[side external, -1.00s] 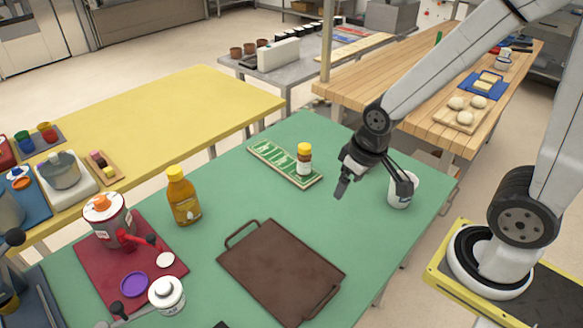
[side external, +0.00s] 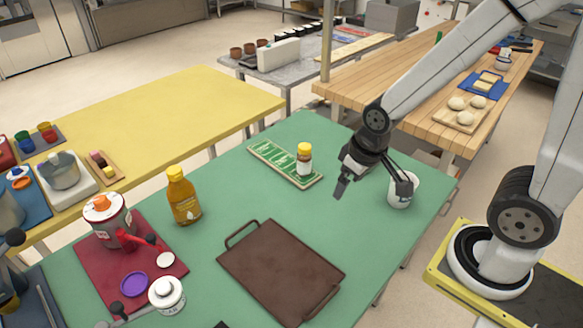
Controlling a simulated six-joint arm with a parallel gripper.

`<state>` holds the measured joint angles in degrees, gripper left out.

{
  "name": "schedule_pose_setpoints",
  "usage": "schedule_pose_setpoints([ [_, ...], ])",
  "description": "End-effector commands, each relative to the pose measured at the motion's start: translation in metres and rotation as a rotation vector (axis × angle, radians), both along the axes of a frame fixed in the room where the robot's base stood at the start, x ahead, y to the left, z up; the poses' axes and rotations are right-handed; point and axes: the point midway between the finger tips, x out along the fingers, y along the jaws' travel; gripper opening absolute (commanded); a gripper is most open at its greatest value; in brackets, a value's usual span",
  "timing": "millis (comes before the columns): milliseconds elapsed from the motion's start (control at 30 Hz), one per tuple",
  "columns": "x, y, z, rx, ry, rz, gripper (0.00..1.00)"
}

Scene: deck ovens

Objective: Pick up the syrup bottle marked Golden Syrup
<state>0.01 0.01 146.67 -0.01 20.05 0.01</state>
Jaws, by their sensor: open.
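An amber syrup bottle with a yellow cap (side external: 184,198) stands upright on the green table, left of the brown tray; I cannot read its label. My gripper (side external: 370,188) is open above the right part of the table, right of the small bottle. One finger hangs in front of the white cup, and I see nothing held between the fingers.
A brown tray with handles (side external: 248,262) lies at the table's front middle. A white cup (side external: 401,200) stands at the right edge. A red mat (side external: 92,287) at left carries a grey pot (side external: 110,222) and a purple lid (side external: 134,284). Green surface between the rack and tray is clear.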

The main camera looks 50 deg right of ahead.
Motion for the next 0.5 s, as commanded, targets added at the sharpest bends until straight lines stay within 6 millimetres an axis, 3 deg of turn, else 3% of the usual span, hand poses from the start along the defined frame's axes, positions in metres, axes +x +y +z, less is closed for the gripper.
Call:
schedule_pose_setpoints([
  [167,0.010,0.001,0.000,-0.005,-0.023,0.009,0.96],
  [267,0.027,0.003,0.000,-0.013,-0.061,0.027,0.96],
  [500,0.099,0.017,-0.001,-0.029,-0.239,0.107,0.96],
])
